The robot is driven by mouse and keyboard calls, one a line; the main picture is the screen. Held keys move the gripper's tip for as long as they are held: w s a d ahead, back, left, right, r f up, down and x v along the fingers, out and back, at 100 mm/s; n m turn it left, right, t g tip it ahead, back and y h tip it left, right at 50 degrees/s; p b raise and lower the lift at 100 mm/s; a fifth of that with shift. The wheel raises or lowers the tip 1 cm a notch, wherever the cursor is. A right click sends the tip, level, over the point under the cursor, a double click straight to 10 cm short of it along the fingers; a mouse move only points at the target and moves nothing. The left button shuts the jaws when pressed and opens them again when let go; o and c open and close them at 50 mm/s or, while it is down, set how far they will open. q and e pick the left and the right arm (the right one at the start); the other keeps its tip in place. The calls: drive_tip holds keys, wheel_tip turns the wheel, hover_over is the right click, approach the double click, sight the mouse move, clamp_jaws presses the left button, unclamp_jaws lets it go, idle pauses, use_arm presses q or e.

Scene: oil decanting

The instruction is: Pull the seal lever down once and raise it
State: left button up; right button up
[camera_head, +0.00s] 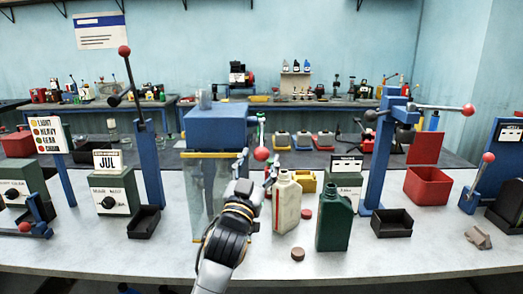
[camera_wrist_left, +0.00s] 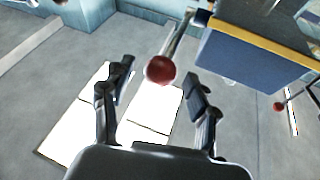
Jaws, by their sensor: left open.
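A lever with a red ball knob (camera_head: 261,154) is at the right side of the blue machine head (camera_head: 215,127); its rod runs up from the knob in the head view. My left gripper (camera_head: 257,175) is open just below the knob. In the left wrist view the knob (camera_wrist_left: 160,69) shows between the two open fingers (camera_wrist_left: 158,75), with its rod going up and right. I see no finger closed on it, and cannot tell how deep it sits between them. My right gripper is not in view.
A cream bottle (camera_head: 286,203) and a green bottle (camera_head: 334,222) stand close right of my left arm. A clear panel (camera_head: 209,190) hangs below the blue head. Other red-knobbed levers rise on a left post (camera_head: 149,165) and right post (camera_head: 379,160). The front table edge is mostly clear.

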sight(262, 140)
use_arm(q)
drive_tip(key=shift+x, duration=1.3)
drive_tip(key=shift+c, duration=0.5)
clamp_jaws()
